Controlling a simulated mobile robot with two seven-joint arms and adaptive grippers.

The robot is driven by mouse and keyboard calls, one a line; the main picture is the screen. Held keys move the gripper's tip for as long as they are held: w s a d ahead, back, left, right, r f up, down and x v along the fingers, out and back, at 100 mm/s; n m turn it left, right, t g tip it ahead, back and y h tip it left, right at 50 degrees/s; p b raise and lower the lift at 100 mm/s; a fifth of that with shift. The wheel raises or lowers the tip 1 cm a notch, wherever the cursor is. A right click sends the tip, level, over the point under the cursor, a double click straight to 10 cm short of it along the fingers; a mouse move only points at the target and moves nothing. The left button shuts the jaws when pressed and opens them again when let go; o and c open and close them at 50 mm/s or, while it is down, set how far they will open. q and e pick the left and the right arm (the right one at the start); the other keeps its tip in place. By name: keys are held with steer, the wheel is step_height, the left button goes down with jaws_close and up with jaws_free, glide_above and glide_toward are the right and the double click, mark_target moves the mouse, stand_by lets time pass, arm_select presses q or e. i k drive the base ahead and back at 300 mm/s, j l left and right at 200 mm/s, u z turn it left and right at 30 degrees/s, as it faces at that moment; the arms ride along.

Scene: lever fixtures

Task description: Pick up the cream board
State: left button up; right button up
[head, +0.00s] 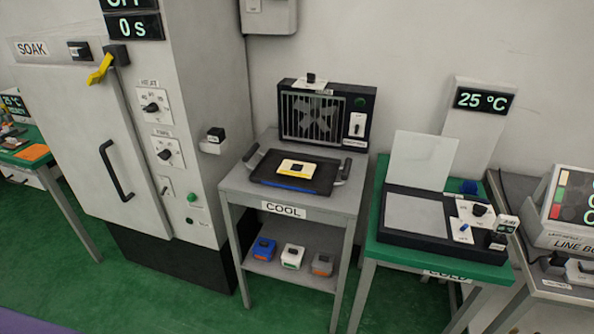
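The cream board (285,168) is a small pale rectangle with a dark square on its top. It lies flat on a dark tray (262,172) with handles at both ends. A blue edge shows at the tray's front side, below the board. The tray rests on the grey table (235,183) labelled COOL. Neither of my grippers is in the head view, so nothing is seen near the board.
A fan unit (327,121) stands behind the tray. Blue, white and grey boxes (292,257) sit on the lower shelf. The tall SOAK cabinet (85,140) is at left. The green COLD table (378,247) with an open-lidded device (415,214) is at right.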

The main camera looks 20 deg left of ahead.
mark_target(288, 167)
steer(key=i+j+z, duration=0.45)
steer(key=i+j, duration=0.2)
steer(key=j, duration=0.15)
